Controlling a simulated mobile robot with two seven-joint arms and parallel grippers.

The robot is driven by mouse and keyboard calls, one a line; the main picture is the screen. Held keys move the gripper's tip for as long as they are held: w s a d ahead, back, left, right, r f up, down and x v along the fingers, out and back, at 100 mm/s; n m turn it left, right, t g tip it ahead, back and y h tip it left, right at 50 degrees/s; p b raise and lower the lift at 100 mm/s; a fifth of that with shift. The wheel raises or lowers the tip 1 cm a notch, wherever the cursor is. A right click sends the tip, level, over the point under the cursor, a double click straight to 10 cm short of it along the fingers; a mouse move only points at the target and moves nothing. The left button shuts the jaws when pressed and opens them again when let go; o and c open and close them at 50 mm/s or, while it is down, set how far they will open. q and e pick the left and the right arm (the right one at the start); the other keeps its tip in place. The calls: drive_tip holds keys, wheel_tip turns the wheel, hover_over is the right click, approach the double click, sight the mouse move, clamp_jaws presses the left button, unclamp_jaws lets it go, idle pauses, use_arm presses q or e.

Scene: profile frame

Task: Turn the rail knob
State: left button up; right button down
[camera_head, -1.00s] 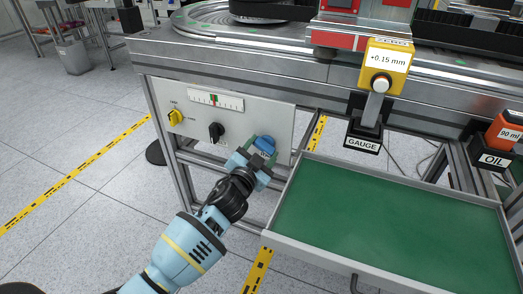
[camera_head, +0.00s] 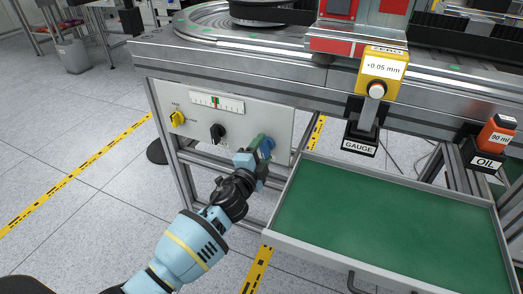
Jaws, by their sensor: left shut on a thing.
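A blue knob (camera_head: 267,143) is on the right part of the white control panel (camera_head: 172,92), under the machine's edge. My left gripper (camera_head: 257,152) is shut on the blue knob, and its fingers hide part of it. The yellow gauge (camera_head: 382,75) above the green tray reads +0.05 mm. The panel also has a yellow knob (camera_head: 177,118), a black knob (camera_head: 218,131) and a scale (camera_head: 216,101) with a green and red mark near its middle. My right gripper is not in view.
An open drawer with a green floor (camera_head: 390,222) stands just right of my left arm. An orange oil bottle (camera_head: 497,133) stands at the far right. The metal frame leg (camera_head: 173,165) is left of the gripper.

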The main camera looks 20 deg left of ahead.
use_arm(q)
drive_tip(key=shift+m, duration=1.3)
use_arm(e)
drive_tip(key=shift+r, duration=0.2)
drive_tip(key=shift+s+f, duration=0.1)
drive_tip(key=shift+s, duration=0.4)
use_arm(q)
drive_tip(key=o, duration=1)
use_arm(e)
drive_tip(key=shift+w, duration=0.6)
